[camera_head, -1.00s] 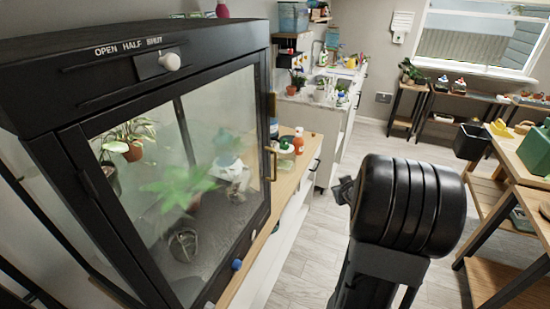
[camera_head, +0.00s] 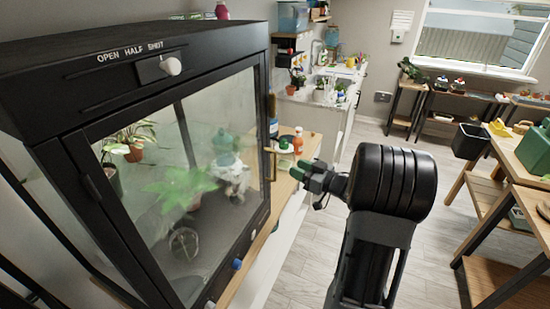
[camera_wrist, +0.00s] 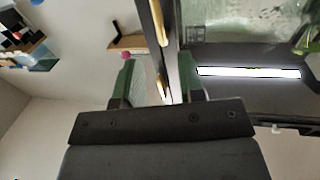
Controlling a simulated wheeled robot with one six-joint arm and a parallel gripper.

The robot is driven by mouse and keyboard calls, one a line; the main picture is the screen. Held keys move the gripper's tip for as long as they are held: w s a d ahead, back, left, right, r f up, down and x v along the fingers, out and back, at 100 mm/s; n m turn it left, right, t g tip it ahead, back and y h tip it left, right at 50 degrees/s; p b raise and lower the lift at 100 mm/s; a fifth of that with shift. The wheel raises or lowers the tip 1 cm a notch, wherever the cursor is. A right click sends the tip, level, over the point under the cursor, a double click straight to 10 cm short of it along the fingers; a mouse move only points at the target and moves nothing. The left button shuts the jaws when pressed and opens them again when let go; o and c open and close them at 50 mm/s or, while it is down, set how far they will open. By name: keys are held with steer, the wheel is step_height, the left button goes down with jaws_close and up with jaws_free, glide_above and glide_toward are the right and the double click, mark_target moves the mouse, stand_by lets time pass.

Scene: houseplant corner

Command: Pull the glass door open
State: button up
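The glass door (camera_head: 190,180) has a black frame and closes the front of a black cabinet; it looks shut. Its upright brass handle (camera_head: 271,164) is on the frame's right side. My gripper (camera_head: 298,173), with green fingers, is just right of the handle and points at it, with a small gap in the head view. In the wrist view my gripper (camera_wrist: 158,85) is open, and the brass handle (camera_wrist: 157,25) and dark frame edge run between the fingers in the picture. I see no contact; the depth is unclear.
Plants show behind the glass. A wooden counter with an orange bottle (camera_head: 298,140) stands behind the handle. A wooden table (camera_head: 510,165) stands at right.

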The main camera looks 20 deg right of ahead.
steer(key=p, duration=0.2)
glide_above(275, 178)
steer(key=shift+w+d, duration=0.1)
steer(key=shift+w, duration=0.2)
jaws_close()
stand_by(0.4)
